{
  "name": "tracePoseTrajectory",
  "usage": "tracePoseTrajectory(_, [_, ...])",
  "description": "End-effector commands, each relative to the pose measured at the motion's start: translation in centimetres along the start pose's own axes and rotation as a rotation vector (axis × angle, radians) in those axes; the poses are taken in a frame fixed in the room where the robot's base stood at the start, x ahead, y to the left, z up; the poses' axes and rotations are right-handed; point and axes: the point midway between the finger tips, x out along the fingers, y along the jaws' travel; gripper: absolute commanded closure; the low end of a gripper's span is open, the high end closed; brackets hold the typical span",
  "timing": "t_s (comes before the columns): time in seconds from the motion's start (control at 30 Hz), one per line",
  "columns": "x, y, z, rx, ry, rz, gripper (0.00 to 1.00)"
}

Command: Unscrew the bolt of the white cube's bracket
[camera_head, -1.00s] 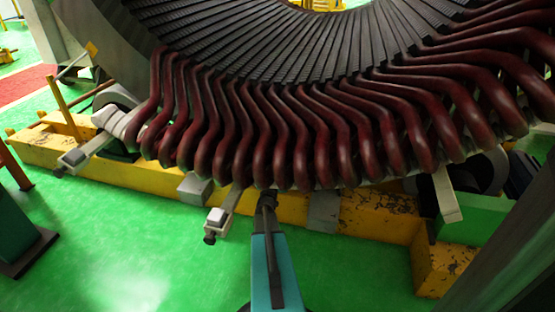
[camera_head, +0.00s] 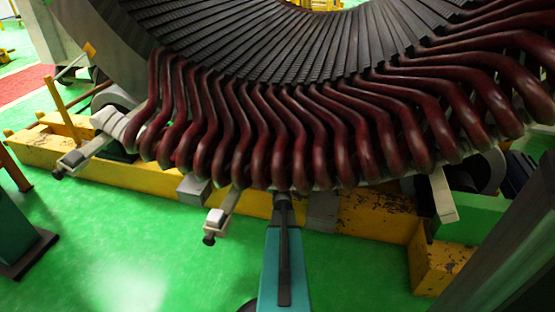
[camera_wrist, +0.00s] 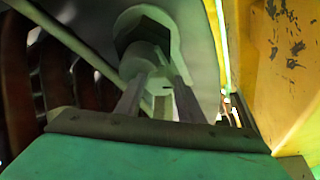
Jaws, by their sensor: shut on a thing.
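A bracket with a small white cube (camera_head: 216,217) on its outer end sticks out from under the red coils, left of my gripper in the head view. My gripper (camera_head: 282,197) is at the coils' lower edge, where its tips are hard to see. In the wrist view, the two fingers of my gripper (camera_wrist: 160,84) are shut on a pale bolt (camera_wrist: 146,57). A dark hexagonal part (camera_wrist: 144,31) sits behind the bolt, against a pale plate (camera_wrist: 195,50). I cannot tell whether the bolt is still in its thread.
A yellow beam (camera_head: 375,216) runs below the coils (camera_head: 240,165), and its worn side (camera_wrist: 285,60) is close on the right in the wrist view. A similar bracket (camera_head: 75,158) is at the far left. The green floor (camera_head: 120,230) in front is clear.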

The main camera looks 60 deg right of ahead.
Motion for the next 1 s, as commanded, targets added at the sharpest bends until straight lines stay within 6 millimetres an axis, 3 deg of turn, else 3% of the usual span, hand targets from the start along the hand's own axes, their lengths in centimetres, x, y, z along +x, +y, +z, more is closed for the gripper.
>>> tracePoseTrajectory(0.5, [0.02, 0.48, -0.11, -0.376, -0.001, -0.157, 0.88])
tracePoseTrajectory(1.0, [0.09, 0.47, -0.10, -0.458, 0.000, -0.190, 0.88])
